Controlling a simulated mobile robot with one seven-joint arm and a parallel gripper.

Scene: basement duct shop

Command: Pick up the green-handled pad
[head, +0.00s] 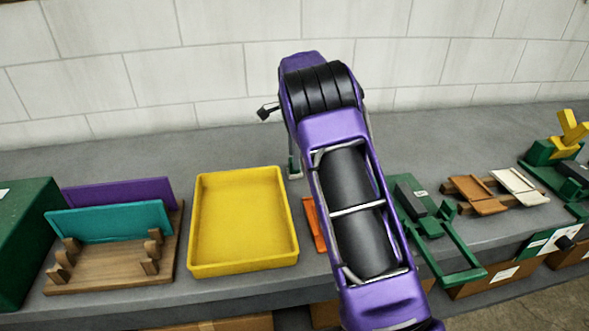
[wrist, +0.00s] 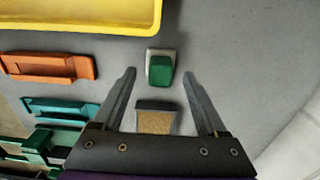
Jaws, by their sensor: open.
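The green-handled pad (wrist: 160,70) lies on the grey bench in the wrist view, a green block on a pale grey-white base. My gripper (wrist: 160,75) is open, with one finger on each side of the green handle in the picture. How far the fingertips are above the bench I cannot tell. A second piece with a tan, cork-like face (wrist: 155,121) shows between my fingers nearer the palm, partly hidden by the gripper body. In the head view my purple arm hides the gripper; a small green-and-grey piece (head: 294,167) shows just left of it.
A yellow tray (head: 242,262) stands left of my arm, its edge at the wrist view's top left (wrist: 80,28). An orange piece (wrist: 48,67) and a teal piece (wrist: 60,108) lie left. A wooden rack (head: 110,282) holds purple and teal panels. Green fixtures (head: 440,240) stand right.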

